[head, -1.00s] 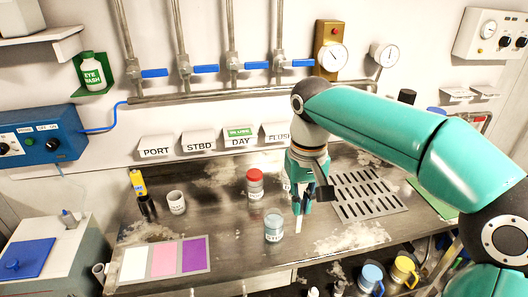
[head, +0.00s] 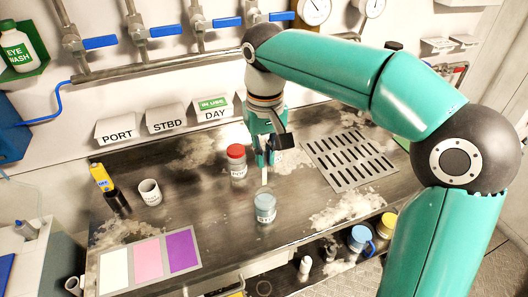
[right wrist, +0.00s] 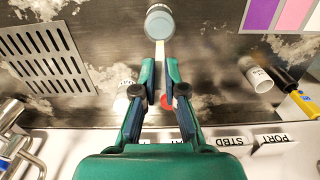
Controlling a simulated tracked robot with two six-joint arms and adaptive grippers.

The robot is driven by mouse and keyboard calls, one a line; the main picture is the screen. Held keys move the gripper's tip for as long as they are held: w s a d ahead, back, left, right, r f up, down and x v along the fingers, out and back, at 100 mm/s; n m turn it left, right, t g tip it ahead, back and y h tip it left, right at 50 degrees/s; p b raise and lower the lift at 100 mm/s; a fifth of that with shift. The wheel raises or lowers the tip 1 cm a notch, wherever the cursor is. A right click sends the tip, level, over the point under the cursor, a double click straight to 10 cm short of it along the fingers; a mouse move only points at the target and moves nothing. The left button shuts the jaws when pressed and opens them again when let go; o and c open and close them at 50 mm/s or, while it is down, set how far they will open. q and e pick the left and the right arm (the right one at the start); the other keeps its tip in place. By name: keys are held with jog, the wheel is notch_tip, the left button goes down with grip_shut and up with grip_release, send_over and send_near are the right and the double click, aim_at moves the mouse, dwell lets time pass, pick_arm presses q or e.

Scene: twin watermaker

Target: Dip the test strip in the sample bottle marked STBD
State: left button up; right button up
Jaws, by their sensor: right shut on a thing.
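My right gripper (head: 264,157) is shut on the white test strip (head: 264,175), which points down from its fingertips. The strip also shows between the fingertips in the right wrist view (right wrist: 160,50). An open bottle (head: 265,208) of pale blue liquid stands upright on the bench; its small label seems to start with ST. In the head view the strip's lower end is just above the bottle's far rim. In the right wrist view it reaches the edge of the bottle (right wrist: 159,22); I cannot tell whether they touch. My left gripper is not in view.
A red-capped bottle (head: 237,163) stands just left of my gripper. A white cup (head: 150,192), a dark holder with a yellow item (head: 102,178) and a colour card (head: 150,262) are further left. A slotted drain plate (head: 350,160) lies right. Name cards (head: 166,119) line the back.

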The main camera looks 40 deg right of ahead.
notch_tip(320, 180, down, 10)
jog(key=b, duration=0.7)
jog(key=shift+s, duration=0.15)
dwell(0.4)
dwell(2.2)
notch_tip(320, 180, up, 11)
jog(key=p, duration=1)
